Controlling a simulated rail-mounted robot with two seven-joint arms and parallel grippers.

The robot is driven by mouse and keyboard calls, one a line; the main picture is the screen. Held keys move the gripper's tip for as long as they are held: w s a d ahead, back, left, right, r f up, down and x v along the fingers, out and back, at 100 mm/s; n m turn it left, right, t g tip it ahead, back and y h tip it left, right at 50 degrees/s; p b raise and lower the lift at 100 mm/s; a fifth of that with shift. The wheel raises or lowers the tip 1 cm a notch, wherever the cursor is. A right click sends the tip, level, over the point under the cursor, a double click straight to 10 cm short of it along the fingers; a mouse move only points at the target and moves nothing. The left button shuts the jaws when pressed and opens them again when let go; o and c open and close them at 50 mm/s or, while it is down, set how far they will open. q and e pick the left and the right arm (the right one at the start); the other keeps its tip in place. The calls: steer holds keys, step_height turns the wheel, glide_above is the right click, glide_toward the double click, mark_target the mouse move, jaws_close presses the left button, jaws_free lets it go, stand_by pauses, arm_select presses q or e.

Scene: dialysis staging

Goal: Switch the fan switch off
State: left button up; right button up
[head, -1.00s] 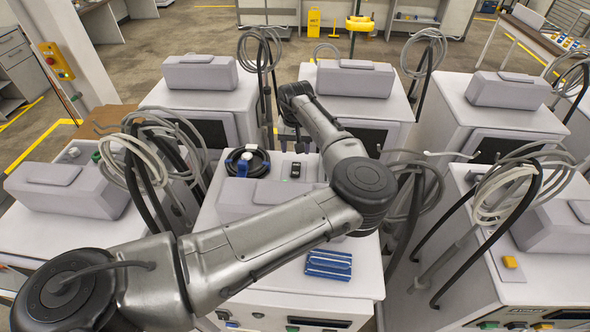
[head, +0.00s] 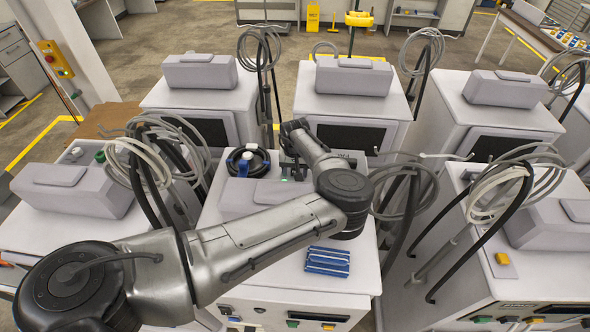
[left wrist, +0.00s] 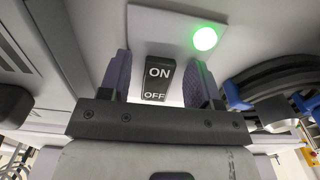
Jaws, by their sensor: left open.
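The fan switch (left wrist: 157,82) is a black rocker marked ON and OFF on a light plate, in the middle of the left wrist view. A round green lamp (left wrist: 204,38) glows on the same plate; it shows as a small green spot (head: 284,180) in the head view. My left gripper (left wrist: 158,76) is open, with one finger on each side of the switch and nothing held. Contact with the switch cannot be told. In the head view my left gripper (head: 293,172) is over the central machine's top and hides the switch. My right gripper is not in view.
A coiled black hose with a blue clip (head: 247,162) lies left of the gripper; it also shows in the left wrist view (left wrist: 270,95). A blue striped packet (head: 327,261) lies on the central machine (head: 290,270). Similar machines with hanging tube coils (head: 405,190) stand closely around it.

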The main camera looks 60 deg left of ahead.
arm_select(q)
steer(key=shift+c, duration=0.2)
steer(key=shift+c, duration=0.9)
steer(key=c, duration=0.7)
steer(key=shift+a+r+g+h+p, duration=0.2)
steer(key=shift+g+h+p, duration=0.2)
steer(key=shift+h+p, duration=0.15)
steer(key=shift+w+a+h, duration=0.1)
steer(key=shift+h, duration=0.15)
steer(key=shift+w+a+g+h, duration=0.1)
steer(key=shift+w+g+h, duration=0.05)
steer(key=shift+g+h, duration=0.6)
steer(key=o, duration=0.9)
steer(key=shift+r, duration=0.1)
